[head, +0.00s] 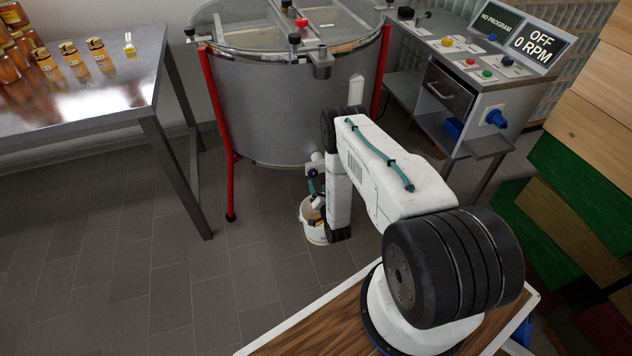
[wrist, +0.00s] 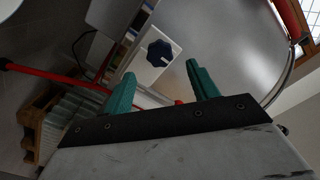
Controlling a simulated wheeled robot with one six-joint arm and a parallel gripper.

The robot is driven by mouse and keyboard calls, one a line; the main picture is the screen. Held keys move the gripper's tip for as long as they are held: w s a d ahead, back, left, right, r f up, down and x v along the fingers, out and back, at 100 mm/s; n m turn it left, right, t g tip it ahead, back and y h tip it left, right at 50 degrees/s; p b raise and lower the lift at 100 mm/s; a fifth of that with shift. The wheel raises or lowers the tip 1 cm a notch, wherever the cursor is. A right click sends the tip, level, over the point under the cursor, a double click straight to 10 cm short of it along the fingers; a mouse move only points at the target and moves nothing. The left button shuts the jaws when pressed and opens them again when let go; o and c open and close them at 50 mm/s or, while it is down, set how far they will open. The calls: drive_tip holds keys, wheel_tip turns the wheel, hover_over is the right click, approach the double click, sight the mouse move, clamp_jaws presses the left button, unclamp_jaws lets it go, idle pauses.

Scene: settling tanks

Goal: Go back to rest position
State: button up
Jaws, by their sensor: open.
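My arm reaches out from the wooden-topped base toward the foot of a large steel tank (head: 290,100). In the head view my gripper is mostly hidden behind my own arm, and only a bit of teal shows above a white bucket. In the wrist view my gripper (wrist: 160,72) has its two teal fingers spread apart with nothing between them. A dark blue lobed knob (wrist: 159,53) on a pale plate shows beyond the fingertips, apparently apart from them. The tank's curved steel wall (wrist: 225,45) fills the right of that view.
The white bucket (head: 312,236) stands on the floor below the tank, partly hidden. Red legs (head: 216,125) hold the tank. A steel table (head: 100,112) with jars is at left. A control cabinet (head: 470,90) reads OFF, 0 RPM. Stacked coloured boxes (head: 575,190) stand at right. Floor at left is clear.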

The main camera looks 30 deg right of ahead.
drive_tip(key=shift+v, duration=0.8)
